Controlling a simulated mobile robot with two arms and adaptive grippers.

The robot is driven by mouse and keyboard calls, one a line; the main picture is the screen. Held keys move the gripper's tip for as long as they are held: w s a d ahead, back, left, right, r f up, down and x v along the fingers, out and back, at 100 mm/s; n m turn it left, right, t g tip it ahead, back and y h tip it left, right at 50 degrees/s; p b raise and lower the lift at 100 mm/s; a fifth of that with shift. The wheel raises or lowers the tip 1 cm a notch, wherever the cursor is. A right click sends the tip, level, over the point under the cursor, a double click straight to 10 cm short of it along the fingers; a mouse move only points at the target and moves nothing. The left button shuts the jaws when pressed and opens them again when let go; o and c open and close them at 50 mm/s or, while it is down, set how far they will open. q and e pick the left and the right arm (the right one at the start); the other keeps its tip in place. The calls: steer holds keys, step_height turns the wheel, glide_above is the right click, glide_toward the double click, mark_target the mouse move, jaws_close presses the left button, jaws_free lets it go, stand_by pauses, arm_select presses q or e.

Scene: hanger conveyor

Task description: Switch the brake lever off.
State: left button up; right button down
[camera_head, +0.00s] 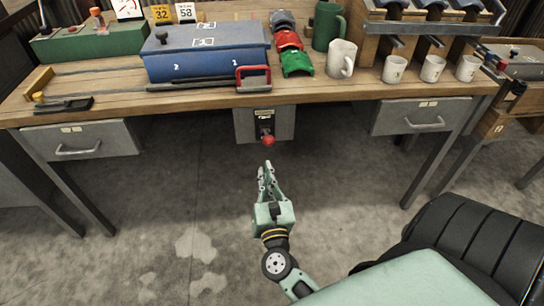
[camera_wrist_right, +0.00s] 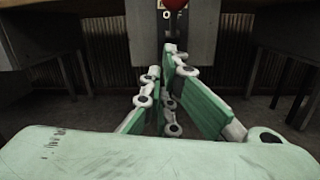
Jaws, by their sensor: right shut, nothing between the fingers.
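The brake lever has a red ball knob (camera_head: 268,141) on a dark slotted plate, on a grey box (camera_head: 285,122) under the workbench's front edge. The knob sits at the lower end of the plate. In the right wrist view the red knob (camera_wrist_right: 174,4) is cut off at the top edge. My right gripper (camera_head: 265,168) is shut and empty, just below and in front of the knob, with a small gap visible between them. Its fingers also show in the right wrist view (camera_wrist_right: 170,75). My left gripper is not in view.
The wooden workbench (camera_head: 190,98) spans the view, with grey drawers (camera_head: 85,142) on both sides. On it are a blue box (camera_head: 205,55) with a red handle, mugs (camera_head: 341,58) and colored holders. The concrete floor below is clear. A black seat (camera_head: 480,245) is at lower right.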

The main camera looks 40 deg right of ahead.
steer(key=s+a+r, duration=0.2)
steer(key=s+a, duration=0.1)
steer(key=s, duration=0.3)
steer(key=shift+s+a+r, duration=0.15)
steer(key=shift+s+a, duration=0.2)
steer(key=shift+a, duration=0.05)
